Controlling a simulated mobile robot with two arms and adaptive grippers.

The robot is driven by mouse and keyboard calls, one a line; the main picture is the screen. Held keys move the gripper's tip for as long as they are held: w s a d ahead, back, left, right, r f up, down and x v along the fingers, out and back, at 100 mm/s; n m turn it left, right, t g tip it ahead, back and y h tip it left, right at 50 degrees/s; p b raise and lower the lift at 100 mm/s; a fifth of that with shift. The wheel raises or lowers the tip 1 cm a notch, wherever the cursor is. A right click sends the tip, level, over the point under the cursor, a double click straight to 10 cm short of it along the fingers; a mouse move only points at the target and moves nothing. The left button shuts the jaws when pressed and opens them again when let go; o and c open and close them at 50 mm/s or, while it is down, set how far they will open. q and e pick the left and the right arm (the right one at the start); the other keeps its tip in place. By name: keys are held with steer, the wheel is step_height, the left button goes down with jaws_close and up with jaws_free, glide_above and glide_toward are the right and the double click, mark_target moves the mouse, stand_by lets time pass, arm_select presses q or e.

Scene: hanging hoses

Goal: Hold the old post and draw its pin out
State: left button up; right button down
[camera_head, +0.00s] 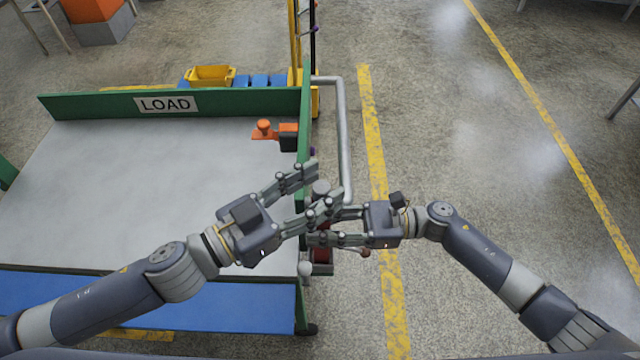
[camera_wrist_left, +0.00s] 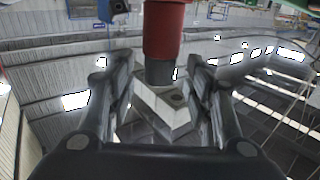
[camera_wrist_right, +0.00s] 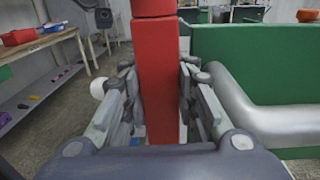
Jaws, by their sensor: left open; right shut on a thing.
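The old post is red (camera_head: 322,255), with a grey cylindrical top (camera_head: 321,188), at the right side of the cart. In the right wrist view the square red post (camera_wrist_right: 158,85) stands between the fingers. My right gripper (camera_head: 325,226) is shut on it. My left gripper (camera_head: 325,185) is open, with its fingers near the grey top. In the left wrist view a red cylinder with a grey end (camera_wrist_left: 160,40) shows beyond the open fingers. A white ball knob (camera_head: 305,268) and a brownish ball (camera_head: 365,252) sit by the post; I cannot tell which belongs to the pin.
The cart has a grey deck (camera_head: 130,180) and green panels, one with a LOAD sign (camera_head: 166,104). An orange and black fitting (camera_head: 275,133) sits near its right panel. A grey tube handle (camera_head: 345,130) runs beside the post.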

mark_target(320, 187)
arm_select(q)
steer(key=shift+w+d, duration=0.25)
steer(key=shift+d, duration=0.15)
steer(key=shift+c, duration=0.4)
jaws_close()
steer(key=shift+r, duration=0.65)
steer(key=shift+r, duration=2.95)
steer(key=shift+r, duration=0.1)
steer(key=shift+r, duration=1.4)
